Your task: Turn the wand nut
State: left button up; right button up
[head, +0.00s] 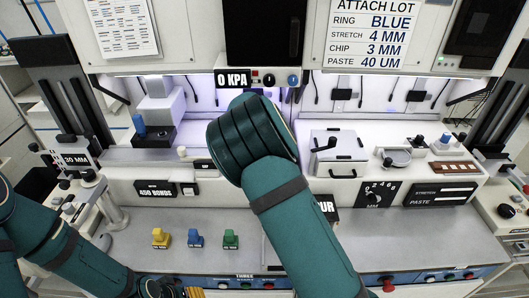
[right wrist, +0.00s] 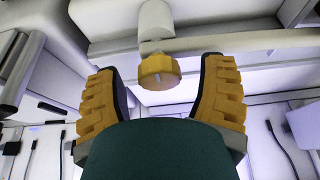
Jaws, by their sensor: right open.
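The wand nut (right wrist: 159,71) is a yellow, ribbed round piece in the right wrist view, under a white cylindrical stem. My right gripper (right wrist: 160,88) is open, with one orange ribbed finger on each side of the nut. Gaps show between the nut and both fingers; whether the nut lies at fingertip depth I cannot tell. In the head view my right arm hides this gripper and the nut. My left gripper (head: 184,292) is low at the bottom edge of the head view, partly cut off, and its opening is unclear.
Yellow, blue and green small pieces (head: 195,238) stand on the grey front bench (head: 350,240). A white lidded box (head: 338,153) and a numbered dial (head: 376,195) lie right of my right arm. A 0 KPA display (head: 233,79) is above it. Hanging cables line the lit recess.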

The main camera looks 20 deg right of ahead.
jog(key=c, duration=1.2)
